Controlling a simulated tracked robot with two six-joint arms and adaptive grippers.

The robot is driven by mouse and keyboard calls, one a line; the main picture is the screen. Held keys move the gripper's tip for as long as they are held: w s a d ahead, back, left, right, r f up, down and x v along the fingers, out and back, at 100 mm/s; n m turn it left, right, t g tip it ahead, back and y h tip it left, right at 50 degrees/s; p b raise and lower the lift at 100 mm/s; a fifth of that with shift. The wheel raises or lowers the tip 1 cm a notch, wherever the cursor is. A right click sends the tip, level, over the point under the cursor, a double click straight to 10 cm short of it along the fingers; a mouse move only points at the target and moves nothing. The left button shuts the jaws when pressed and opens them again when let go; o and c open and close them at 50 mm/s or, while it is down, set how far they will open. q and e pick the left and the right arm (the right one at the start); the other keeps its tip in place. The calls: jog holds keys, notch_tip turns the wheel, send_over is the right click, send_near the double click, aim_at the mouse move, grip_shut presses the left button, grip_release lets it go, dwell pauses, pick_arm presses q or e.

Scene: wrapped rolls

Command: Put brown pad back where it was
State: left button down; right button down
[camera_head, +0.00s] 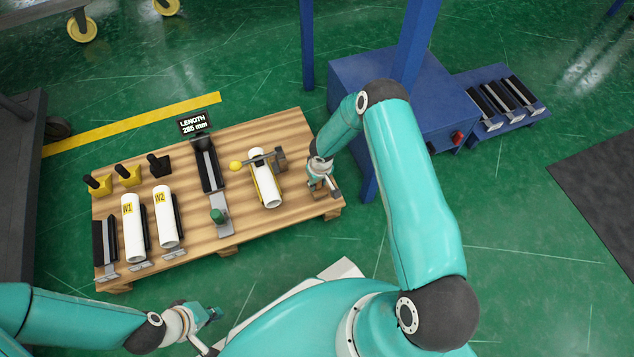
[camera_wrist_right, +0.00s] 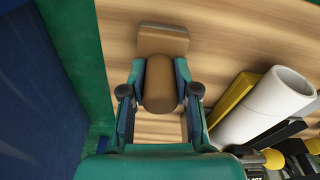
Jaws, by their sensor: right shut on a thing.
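The brown pad (camera_wrist_right: 163,40) shows in the right wrist view as a flat block with a rounded brown grip. My right gripper (camera_wrist_right: 159,74) is shut on that grip, one finger on each side. The pad is over the wooden pallet; I cannot tell whether it touches the boards. In the head view my right gripper (camera_head: 324,187) is at the pallet's right end, and the pad is mostly hidden there. My left gripper (camera_head: 208,313) is low in the head view, off the pallet; its finger gap is unclear.
On the pallet (camera_head: 240,222), a white roll (camera_head: 267,185) in a clamp-like fixture lies left of my right gripper. A length gauge (camera_head: 208,165), rolls W1 (camera_head: 132,235) and W2 (camera_head: 168,222), and small tools stand further left. A blue cabinet (camera_head: 365,75) is behind my right arm.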

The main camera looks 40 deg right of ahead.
jog(key=shift+f, duration=0.15)
jog(key=c, duration=0.9)
grip_release()
jog(key=shift+o, duration=0.2)
jog(key=shift+r, duration=0.2)
jog(key=shift+r, duration=0.25)
jog(key=r+p, duration=0.1)
jog(key=r, duration=0.2)
jog(key=s+r+p, duration=0.1)
jog(key=r, duration=0.3)
jog(key=r+p, duration=0.2)
jog(key=r, duration=0.2)
jog(key=shift+s, duration=0.15)
jog(key=s+a+r+y, duration=0.2)
jog(key=s+a, duration=0.7)
jog(key=s+a+r+m+y, duration=0.1)
jog(key=s+a+y, duration=0.1)
jog(key=s+a, duration=0.8)
jog(key=shift+a+r+m+g, duration=0.15)
jog(key=shift+r+m+g, duration=0.15)
jog(key=shift+r+g, duration=0.1)
